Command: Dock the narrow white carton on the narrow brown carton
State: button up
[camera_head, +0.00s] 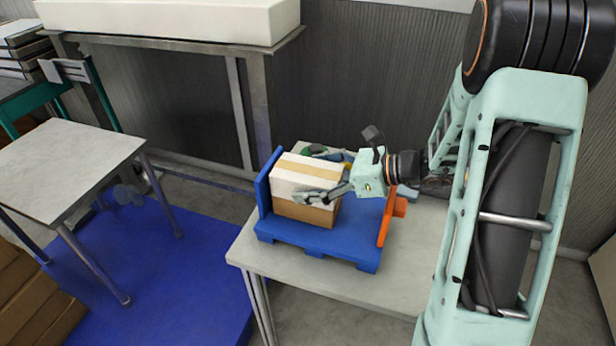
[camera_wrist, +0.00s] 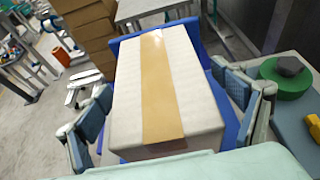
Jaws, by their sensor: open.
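The narrow white carton (camera_head: 291,171), with a tan tape strip along its top, sits on top of the narrow brown carton (camera_head: 300,212). The two look roughly aligned, and I see no clear gap between them. The brown carton stands on a blue pallet (camera_head: 318,241). My gripper (camera_head: 320,174) is open, with one finger along each long side of the white carton. In the wrist view the white carton (camera_wrist: 123,103) fills the space between my fingers, with narrow gaps beside it. The brown carton is mostly hidden there.
The pallet has a blue upright end (camera_head: 264,184) at left and an orange end piece (camera_head: 385,222) at right. It stands on a grey table (camera_head: 375,286) with bare room in front. A green round object (camera_wrist: 286,82) lies beside my right-hand finger. Another table (camera_head: 65,165) stands at left.

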jog(key=v, duration=1.1)
jog(key=shift+s+d, duration=0.15)
jog(key=shift+d, duration=0.05)
jog(key=shift+r, duration=0.1)
